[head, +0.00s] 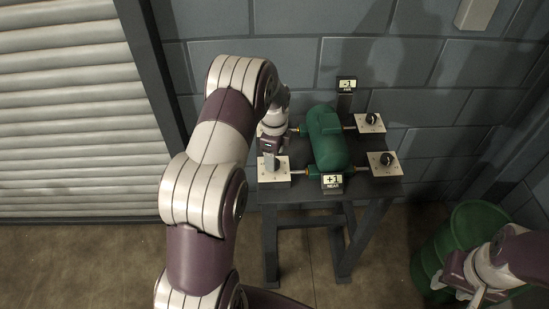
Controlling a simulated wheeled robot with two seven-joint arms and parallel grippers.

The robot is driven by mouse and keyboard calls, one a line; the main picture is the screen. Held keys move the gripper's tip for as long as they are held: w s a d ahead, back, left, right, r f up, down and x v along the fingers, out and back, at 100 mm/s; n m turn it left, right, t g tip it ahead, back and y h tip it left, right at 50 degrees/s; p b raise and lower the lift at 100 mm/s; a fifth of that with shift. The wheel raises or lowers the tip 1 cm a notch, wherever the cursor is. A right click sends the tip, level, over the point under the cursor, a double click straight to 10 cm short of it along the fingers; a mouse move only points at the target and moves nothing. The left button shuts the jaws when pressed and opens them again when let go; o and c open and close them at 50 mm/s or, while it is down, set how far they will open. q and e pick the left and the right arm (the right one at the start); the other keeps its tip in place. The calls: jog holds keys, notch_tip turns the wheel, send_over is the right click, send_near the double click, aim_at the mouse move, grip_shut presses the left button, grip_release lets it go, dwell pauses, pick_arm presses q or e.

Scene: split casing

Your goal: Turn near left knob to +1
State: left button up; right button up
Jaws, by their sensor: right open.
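The near left knob (272,165) sits on a light square plate (279,179) at the left of the green casing (327,140). My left gripper (271,154) is right over this knob, with its fingers down around or beside it. The fingers are too small and hidden to tell whether they grip it. The near display (333,183) reads +1, and the far display (346,84) reads -1. My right gripper (476,297) is open and away at the lower right. The far left knob is hidden behind my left arm and wrist.
Two more dark knobs, far right (372,119) and near right (386,159), stand on plates right of the casing. All rest on a dark table (310,192) against a block wall. A green barrel (428,255) stands at the right beside my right arm.

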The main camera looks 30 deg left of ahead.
pick_arm(q)
notch_tip(320, 180, up, 11)
jog(key=shift+f, duration=0.15)
dwell(0.4)
